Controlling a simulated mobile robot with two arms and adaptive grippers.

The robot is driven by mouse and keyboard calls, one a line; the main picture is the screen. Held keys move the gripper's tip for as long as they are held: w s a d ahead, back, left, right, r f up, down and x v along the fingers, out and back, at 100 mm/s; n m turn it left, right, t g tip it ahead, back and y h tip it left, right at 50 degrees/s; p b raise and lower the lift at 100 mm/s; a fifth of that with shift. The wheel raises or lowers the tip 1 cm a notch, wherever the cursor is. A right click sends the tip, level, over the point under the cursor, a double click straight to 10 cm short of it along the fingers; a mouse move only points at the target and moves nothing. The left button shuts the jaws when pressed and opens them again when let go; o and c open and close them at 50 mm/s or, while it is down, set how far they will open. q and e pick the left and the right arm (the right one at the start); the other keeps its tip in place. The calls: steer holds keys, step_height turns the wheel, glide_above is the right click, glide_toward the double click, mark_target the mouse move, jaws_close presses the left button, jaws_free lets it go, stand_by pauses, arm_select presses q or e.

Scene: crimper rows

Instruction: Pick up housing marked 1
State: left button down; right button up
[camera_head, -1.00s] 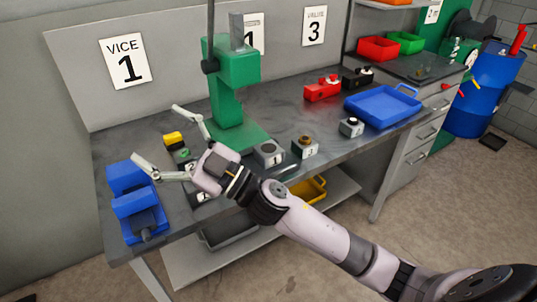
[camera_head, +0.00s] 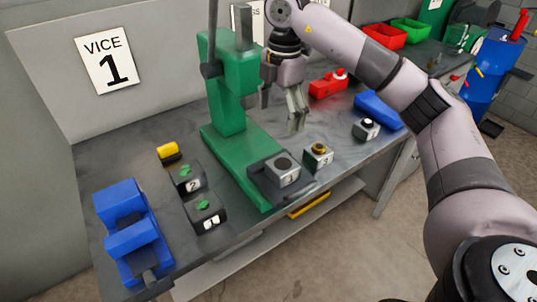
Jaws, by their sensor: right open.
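A grey block with a dark round recess on top and a label 1 (camera_head: 283,170) sits on a dark plate at the front of the green press. A black block with a green top is also marked 1 (camera_head: 206,212) and lies on the bench between the blue vice and the press. My right gripper (camera_head: 296,120) hangs with its fingers pointing down, just right of the press and behind the grey block marked 1. It is open, with nothing visible between its fingers. My left gripper is not in view.
A black block marked 2 (camera_head: 187,178) and a yellow-black piece (camera_head: 169,152) are near the blue vice (camera_head: 125,235). The green press (camera_head: 228,100) stands mid-bench. A block marked 3 (camera_head: 318,156), another small block (camera_head: 366,129) and a blue tray (camera_head: 378,108) are to the right.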

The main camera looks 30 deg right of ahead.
steer(key=d, duration=0.1)
glide_above(283, 164)
step_height(283, 164, down, 5)
steer(key=f, duration=0.3)
steer(key=shift+w+d+f+m+h+p, duration=0.15)
steer(key=shift+w+m+h+p, duration=0.1)
steer(key=shift+m+h+p, duration=0.1)
step_height(283, 164, down, 2)
steer(key=shift+s+f, duration=0.15)
steer(key=shift+f, duration=0.05)
step_height(283, 164, down, 4)
steer(key=p, duration=0.3)
steer(key=shift+f, duration=0.1)
steer(key=shift+s+f, duration=0.1)
steer(key=shift+f, duration=0.5)
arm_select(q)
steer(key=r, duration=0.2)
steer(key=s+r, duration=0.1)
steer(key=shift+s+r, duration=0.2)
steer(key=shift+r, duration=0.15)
arm_select(e)
steer(key=shift+c, duration=0.4)
